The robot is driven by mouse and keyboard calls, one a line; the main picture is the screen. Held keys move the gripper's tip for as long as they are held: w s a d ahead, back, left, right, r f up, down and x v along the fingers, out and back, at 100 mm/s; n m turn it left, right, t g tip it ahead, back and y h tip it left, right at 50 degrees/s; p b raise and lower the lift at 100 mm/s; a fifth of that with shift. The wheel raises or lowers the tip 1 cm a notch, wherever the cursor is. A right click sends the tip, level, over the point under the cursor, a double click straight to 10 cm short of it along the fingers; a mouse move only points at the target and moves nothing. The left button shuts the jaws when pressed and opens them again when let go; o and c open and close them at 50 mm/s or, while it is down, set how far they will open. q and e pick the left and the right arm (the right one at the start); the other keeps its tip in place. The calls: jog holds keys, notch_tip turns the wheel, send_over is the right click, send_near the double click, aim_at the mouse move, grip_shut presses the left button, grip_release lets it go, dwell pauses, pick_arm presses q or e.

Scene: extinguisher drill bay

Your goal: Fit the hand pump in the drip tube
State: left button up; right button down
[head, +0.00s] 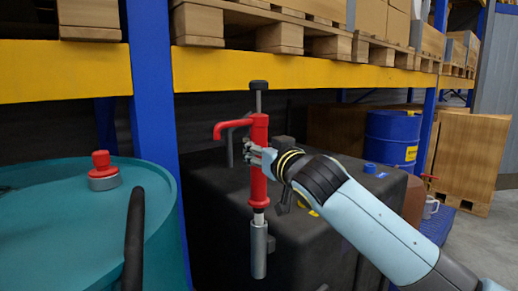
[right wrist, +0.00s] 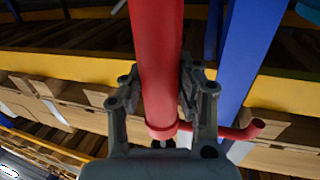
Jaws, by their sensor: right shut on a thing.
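The hand pump (head: 259,180) is red, with a spout to the left and a black knob on a grey rod at its top. My right gripper (head: 262,160) is shut on the red body and holds it about upright. In the right wrist view, the red body (right wrist: 157,65) runs between both fingers (right wrist: 158,92). The grey drip tube (head: 259,250) stands upright directly below the pump, in front of a dark tank. The pump's pale lower end meets the tube's top in line with it; I cannot tell how far inside it is. My left gripper is out of view.
The dark tank (head: 310,240) stands right behind the pump and tube. A teal drum (head: 60,225) with a red cap (head: 102,165) is at left. A blue rack post (head: 155,110) and yellow beam (head: 300,73) are close by. A blue drum (head: 392,135) stands farther back.

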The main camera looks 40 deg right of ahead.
aim_at(259, 172)
jog(key=shift+f+b, duration=1.9)
jog(key=shift+f, duration=0.85)
dwell(1.9)
jog(key=c, duration=0.9)
grip_release()
jog(key=shift+s, duration=0.15)
jog(key=shift+s+a, duration=0.25)
jog(key=shift+s, duration=1.2)
jog(key=shift+s+a, duration=0.25)
jog(key=shift+s, duration=1.15)
jog(key=shift+s+a, duration=0.25)
jog(key=shift+s, duration=1.2)
